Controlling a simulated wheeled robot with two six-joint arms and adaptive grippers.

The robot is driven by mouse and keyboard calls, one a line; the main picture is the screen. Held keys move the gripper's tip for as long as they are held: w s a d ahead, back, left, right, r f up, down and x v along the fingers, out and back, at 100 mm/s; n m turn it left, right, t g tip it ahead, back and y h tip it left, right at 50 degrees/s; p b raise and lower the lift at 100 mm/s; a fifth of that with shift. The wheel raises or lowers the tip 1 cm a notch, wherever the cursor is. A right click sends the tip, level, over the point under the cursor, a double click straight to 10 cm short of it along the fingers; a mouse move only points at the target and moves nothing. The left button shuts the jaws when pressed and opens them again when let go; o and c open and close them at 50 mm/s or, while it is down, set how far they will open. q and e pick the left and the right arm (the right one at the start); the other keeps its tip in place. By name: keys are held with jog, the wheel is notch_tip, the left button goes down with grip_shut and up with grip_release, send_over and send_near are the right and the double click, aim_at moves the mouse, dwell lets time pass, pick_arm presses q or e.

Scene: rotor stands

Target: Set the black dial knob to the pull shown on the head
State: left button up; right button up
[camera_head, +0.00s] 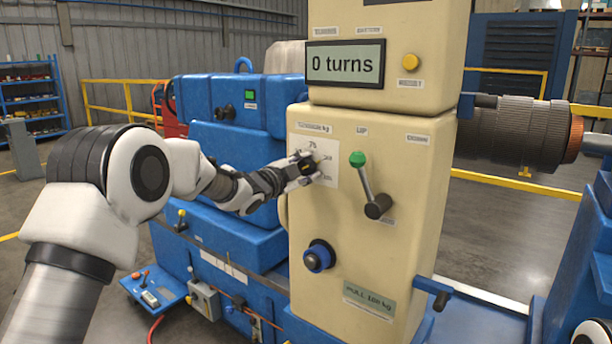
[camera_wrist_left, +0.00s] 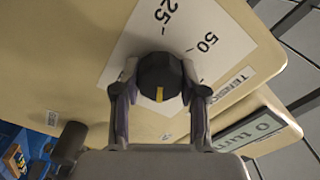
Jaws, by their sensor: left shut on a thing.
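The black dial knob (camera_head: 308,165) sits on a white scale card (camera_head: 331,153) on the cream head (camera_head: 352,260). My left gripper (camera_head: 305,168) reaches it from the left. In the left wrist view its two fingers (camera_wrist_left: 160,84) are shut on the sides of the knob (camera_wrist_left: 160,72). A yellow mark on the knob points down in that view, away from the printed 25 and 50 (camera_wrist_left: 207,42). The number it points to cannot be told. A plate (camera_head: 369,300) low on the head reads "PULL 100 kg".
A green-tipped lever (camera_head: 365,180) stands just right of the card. A blue-ringed knob (camera_head: 319,256) is below. The display (camera_head: 346,64) reads "0 turns", with a yellow button (camera_head: 411,62) beside it. Blue machine housing (camera_head: 240,145) lies behind my left wrist.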

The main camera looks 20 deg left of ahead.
dwell(0.3)
pick_arm(q)
jog(key=o, duration=1.2)
jog(key=shift+c, duration=0.2)
jog(key=v, duration=1.2)
